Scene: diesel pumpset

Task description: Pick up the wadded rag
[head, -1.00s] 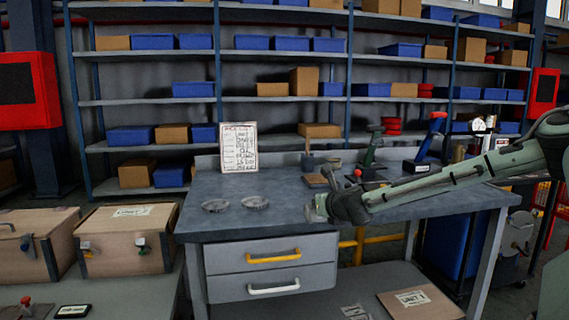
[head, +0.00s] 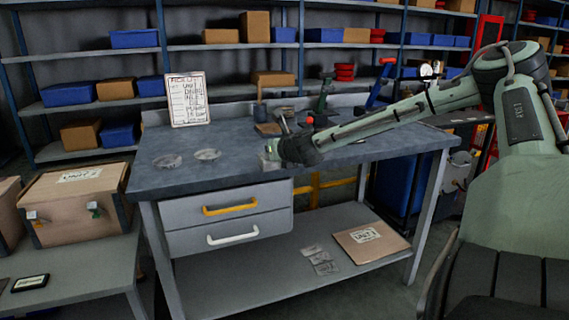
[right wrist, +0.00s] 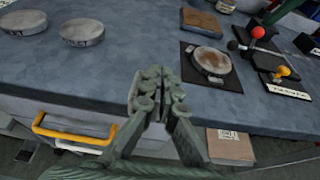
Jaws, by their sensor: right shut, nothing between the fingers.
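I cannot make out a wadded rag in either view. My right gripper (head: 268,155) is above the front edge of the grey workbench (head: 225,174), right of two round metal discs (head: 167,161) (head: 207,154). In the right wrist view, the gripper (right wrist: 158,78) has its fingers together and empty, pointing across the bench top. A round metal part (right wrist: 210,60) on a dark mat lies ahead and to the right of the fingertips. My left gripper is not in view.
Levers with a red knob (right wrist: 258,32) and an orange knob (right wrist: 282,72) stand on the bench's right. A sign (head: 187,99) stands at the back. Drawers (head: 228,220) are below. The lower shelf holds flat grey pieces (head: 320,261) and a cardboard piece (head: 371,244).

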